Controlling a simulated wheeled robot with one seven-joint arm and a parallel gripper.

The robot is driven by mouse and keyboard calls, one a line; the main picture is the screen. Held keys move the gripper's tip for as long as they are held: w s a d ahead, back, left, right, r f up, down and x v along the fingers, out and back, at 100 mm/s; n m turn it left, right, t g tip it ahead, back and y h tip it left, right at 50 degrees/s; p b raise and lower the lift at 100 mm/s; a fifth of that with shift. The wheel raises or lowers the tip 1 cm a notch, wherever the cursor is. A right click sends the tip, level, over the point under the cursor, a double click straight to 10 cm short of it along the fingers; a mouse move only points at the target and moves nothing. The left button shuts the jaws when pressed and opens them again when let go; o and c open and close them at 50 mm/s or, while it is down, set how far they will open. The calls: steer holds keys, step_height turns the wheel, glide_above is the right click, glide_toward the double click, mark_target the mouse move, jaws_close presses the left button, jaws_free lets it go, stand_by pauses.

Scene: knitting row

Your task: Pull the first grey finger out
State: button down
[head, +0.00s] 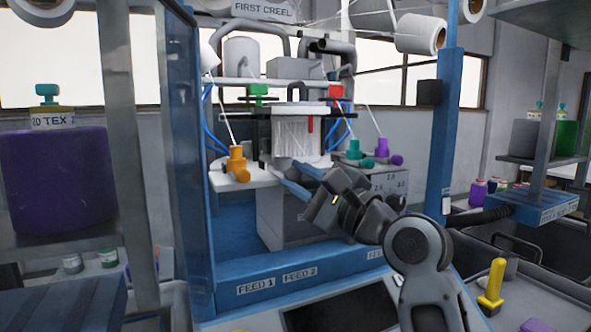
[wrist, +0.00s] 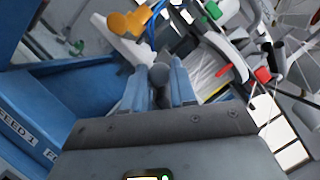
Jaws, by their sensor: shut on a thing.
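The grey finger (wrist: 160,74) is a short rounded grey piece between the two blue jaws of my gripper (wrist: 159,84) in the wrist view. The jaws touch it from both sides. In the head view my gripper (head: 294,178) reaches in from the right to the front of the knitting machine, below the white yarn-wrapped cylinder (head: 296,133). A grey rounded end (head: 282,163) shows just beyond the jaws there. I cannot tell how far the finger sits in its holder.
An orange knob (head: 237,164) stands left of my gripper on a white ledge; teal (head: 354,150) and purple (head: 382,148) knobs stand to the right. Blue posts (head: 441,130) flank the machine. Thin yarns run down from above. A blue front rail (head: 300,268) lies below.

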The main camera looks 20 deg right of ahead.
steer(key=shift+s+f, duration=0.1)
steer(key=c, duration=0.9)
jaws_free()
steer(key=shift+s, duration=0.1)
steer(key=shift+s, duration=0.1)
steer(key=b+v, duration=0.1)
steer(key=v, duration=0.6)
steer(key=shift+s+b, duration=0.25)
steer(key=shift+b, duration=0.05)
steer(key=shift+d+f, duration=0.1)
steer(key=shift+d, duration=0.05)
